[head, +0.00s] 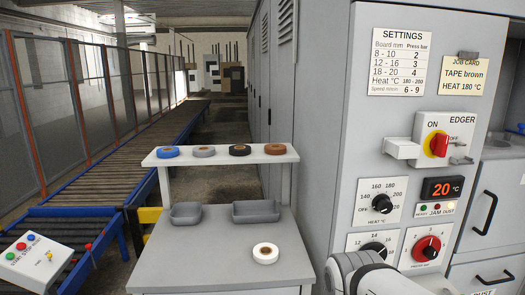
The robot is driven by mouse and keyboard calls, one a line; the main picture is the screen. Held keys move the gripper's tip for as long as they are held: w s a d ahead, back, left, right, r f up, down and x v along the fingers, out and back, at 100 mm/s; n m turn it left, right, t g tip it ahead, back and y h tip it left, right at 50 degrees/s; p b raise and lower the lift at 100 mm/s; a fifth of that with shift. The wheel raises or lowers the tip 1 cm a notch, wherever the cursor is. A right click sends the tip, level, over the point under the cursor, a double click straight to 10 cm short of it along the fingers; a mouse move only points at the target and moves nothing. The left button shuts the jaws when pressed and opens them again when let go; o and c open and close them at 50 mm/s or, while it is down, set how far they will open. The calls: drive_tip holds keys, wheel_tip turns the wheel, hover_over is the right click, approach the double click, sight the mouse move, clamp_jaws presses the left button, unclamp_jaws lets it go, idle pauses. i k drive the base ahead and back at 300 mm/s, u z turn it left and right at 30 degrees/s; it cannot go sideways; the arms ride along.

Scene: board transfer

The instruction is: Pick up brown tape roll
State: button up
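The brown tape roll (275,149) lies flat at the right end of the raised white shelf (222,158). To its left in the same row are a black roll (240,150), a grey roll (204,151) and a blue roll (168,152). They sit apart from one another. A white roll (265,253) lies on the lower grey worktop (210,258). Part of my arm shows at the bottom edge, right of the worktop. My gripper is not in view.
Two grey bins (186,213) and (255,211) stand on the worktop below the shelf. A machine cabinet (340,120) with knobs and a red switch (438,145) rises close on the right. A job card (465,76) reads "TAPE brown". A roller conveyor (130,150) runs along the left.

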sight(271, 149)
drive_tip(key=z, duration=2.25)
drive_tip(key=k, duration=1.2)
drive_tip(key=u, duration=1.45)
drive_tip(key=i, duration=1.65)
drive_tip(key=u, duration=0.1)
